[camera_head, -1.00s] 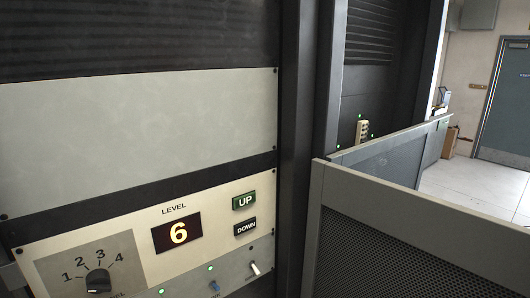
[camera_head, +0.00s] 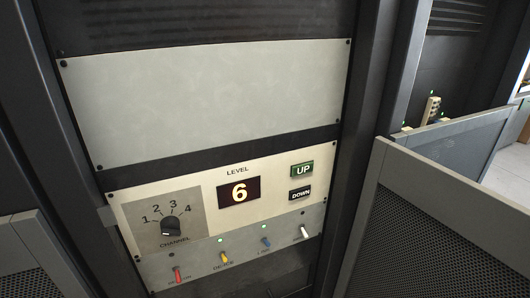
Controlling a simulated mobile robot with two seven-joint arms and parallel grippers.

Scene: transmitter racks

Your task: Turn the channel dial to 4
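The channel dial (camera_head: 171,226) is a black round knob on a grey square plate at the lower left of a cream control panel (camera_head: 216,171). The numbers 1, 2, 3 and 4 run in an arc above it from left to right, with short tick lines. The word CHANNEL is below it. The knob's pointer mark is too small to tell which number it points at. Neither of my grippers shows in the head view, and nothing touches the dial.
A level display (camera_head: 239,191) reads 6, with a green UP button (camera_head: 302,169) and a black DOWN button (camera_head: 300,194) to its right. Several small switches with coloured tips line the strip below. Perforated grey panels (camera_head: 440,225) stand at right and lower left.

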